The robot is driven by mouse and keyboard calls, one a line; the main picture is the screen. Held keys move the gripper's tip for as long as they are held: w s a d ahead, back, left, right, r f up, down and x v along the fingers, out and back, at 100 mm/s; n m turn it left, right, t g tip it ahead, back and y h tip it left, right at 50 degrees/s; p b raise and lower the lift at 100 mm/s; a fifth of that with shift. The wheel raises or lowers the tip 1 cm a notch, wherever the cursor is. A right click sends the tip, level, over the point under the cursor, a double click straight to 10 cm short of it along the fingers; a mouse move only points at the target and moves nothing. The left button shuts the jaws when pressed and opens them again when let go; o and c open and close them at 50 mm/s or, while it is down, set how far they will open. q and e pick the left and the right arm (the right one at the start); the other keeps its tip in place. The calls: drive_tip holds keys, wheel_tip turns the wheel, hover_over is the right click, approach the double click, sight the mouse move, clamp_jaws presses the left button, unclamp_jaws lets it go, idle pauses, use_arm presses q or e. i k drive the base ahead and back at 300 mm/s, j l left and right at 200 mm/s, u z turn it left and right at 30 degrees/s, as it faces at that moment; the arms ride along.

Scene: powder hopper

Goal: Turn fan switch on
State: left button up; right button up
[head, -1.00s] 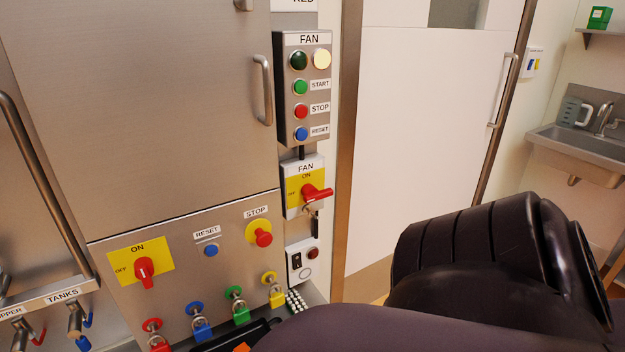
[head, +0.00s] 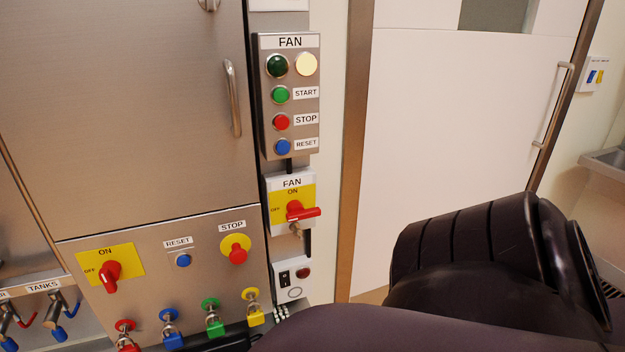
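The fan switch (head: 303,212) is a red rotary handle on a yellow plate, labelled FAN. ON is printed at the top of the plate and OFF at its left. The handle lies roughly level, with its long end toward the right. A padlock-like metal piece (head: 296,230) hangs just below the handle. Neither gripper can be made out. A large dark link of my own arm fills the lower right and bottom, apart from the switch in the picture.
Above is the FAN button box (head: 290,160); its pale lamp (head: 306,64) looks lit. Left is a steel panel with another red ON/OFF switch (head: 110,275), a STOP button (head: 237,252) and several coloured padlocks. A white door (head: 450,130) stands right, a sink (head: 607,160) beyond.

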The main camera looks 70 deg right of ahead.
sight(296, 212)
drive_tip(key=k+l, duration=0.3)
drive_tip(key=l, duration=0.2)
drive_tip(key=k+l+u, duration=0.1)
drive_tip(key=k+l, duration=0.25)
drive_tip(key=l, duration=0.15)
drive_tip(key=k+l, duration=0.3)
drive_tip(key=l, duration=0.15)
drive_tip(key=l+u, duration=0.05)
